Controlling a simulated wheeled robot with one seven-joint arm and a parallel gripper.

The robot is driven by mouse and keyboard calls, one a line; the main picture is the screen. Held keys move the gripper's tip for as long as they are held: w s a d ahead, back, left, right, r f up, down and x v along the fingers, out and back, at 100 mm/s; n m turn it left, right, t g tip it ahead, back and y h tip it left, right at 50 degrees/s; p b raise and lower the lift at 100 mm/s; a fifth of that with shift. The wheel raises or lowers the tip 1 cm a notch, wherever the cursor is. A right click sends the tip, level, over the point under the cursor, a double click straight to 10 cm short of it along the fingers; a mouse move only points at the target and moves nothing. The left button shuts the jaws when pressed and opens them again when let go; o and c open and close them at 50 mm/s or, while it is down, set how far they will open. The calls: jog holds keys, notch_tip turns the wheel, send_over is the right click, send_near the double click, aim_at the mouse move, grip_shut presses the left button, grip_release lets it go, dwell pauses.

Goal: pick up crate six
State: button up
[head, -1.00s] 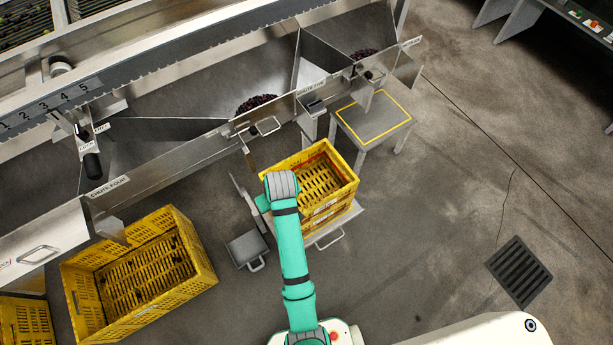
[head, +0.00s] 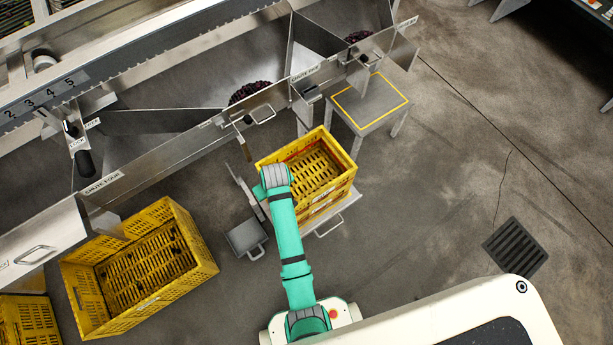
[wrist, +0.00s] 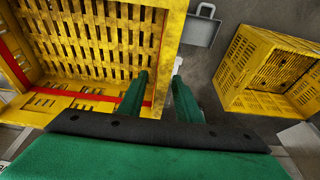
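A yellow slatted crate (head: 328,160) with a red stripe inside stands on a low metal stand in the head view, apparently stacked on another yellow crate. It looks empty, and I cannot read a number on it. It fills the upper left of the wrist view (wrist: 90,40). My gripper (wrist: 160,88) is at this crate's near left wall. Its two green fingers are apart, one on the inner side of the rim and one on the outer side. Whether they touch the wall I cannot tell. In the head view my arm hides the fingers.
A larger yellow crate (head: 205,255) sits on the floor at left, with another (head: 30,318) at the lower left corner. Metal chutes (head: 160,150) run behind. A yellow-outlined table (head: 372,103) stands behind right. Open floor with a drain (head: 515,247) lies right.

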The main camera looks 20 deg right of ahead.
jog(key=shift+x, duration=1.05)
jog(key=shift+w, duration=0.1)
grip_shut()
jog(key=shift+r, duration=0.2)
